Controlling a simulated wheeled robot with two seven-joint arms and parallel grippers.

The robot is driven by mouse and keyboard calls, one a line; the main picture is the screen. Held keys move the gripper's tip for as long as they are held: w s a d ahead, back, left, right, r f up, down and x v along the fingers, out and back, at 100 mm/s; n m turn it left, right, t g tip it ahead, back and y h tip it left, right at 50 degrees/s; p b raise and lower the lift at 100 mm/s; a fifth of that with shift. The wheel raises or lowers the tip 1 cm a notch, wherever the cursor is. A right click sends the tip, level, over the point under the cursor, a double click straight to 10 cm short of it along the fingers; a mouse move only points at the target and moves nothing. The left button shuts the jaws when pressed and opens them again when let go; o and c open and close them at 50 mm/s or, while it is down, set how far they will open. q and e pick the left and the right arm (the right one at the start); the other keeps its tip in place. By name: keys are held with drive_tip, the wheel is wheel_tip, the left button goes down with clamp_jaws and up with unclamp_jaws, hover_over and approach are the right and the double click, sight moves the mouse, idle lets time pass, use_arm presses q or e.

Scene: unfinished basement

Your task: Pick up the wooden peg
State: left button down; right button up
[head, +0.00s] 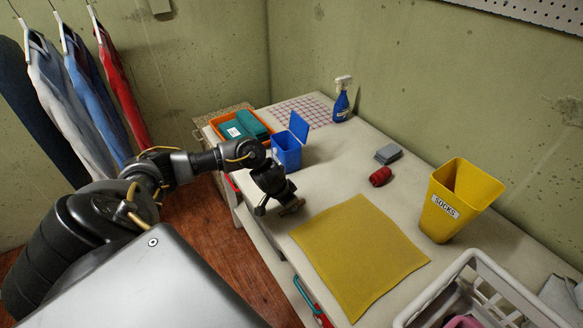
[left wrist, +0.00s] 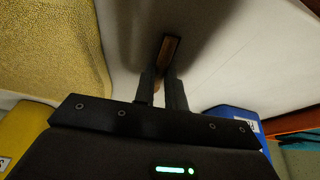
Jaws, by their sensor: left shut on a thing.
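The wooden peg (head: 292,208) is a small brown piece at the tip of my left gripper (head: 277,208), near the table's left edge in the head view. In the left wrist view the peg (left wrist: 168,50) shows end-on between the two dark fingers of the gripper (left wrist: 160,85). The fingers are shut on it. I cannot tell whether the peg still touches the table. My right gripper is not in view.
The white table (head: 330,165) holds a yellow mat (head: 360,255), a blue open-lidded box (head: 287,152), an orange tray (head: 214,124), a red roll (head: 380,176), grey cloths (head: 388,153), a spray bottle (head: 341,103), a yellow socks bin (head: 455,205) and a white basket (head: 500,290).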

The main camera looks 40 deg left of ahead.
use_arm(q)
drive_tip(key=shift+r, duration=0.5)
wheel_tip(320, 180, up, 3)
drive_tip(key=shift+f, duration=0.2)
drive_tip(key=s+d+r+p, duration=0.3)
drive_tip(key=s+r, duration=0.6)
drive_tip(key=s, duration=0.4)
drive_tip(key=shift+s+r+p, duration=0.25)
drive_tip(key=shift+r+p, duration=0.05)
drive_tip(key=shift+p, duration=0.1)
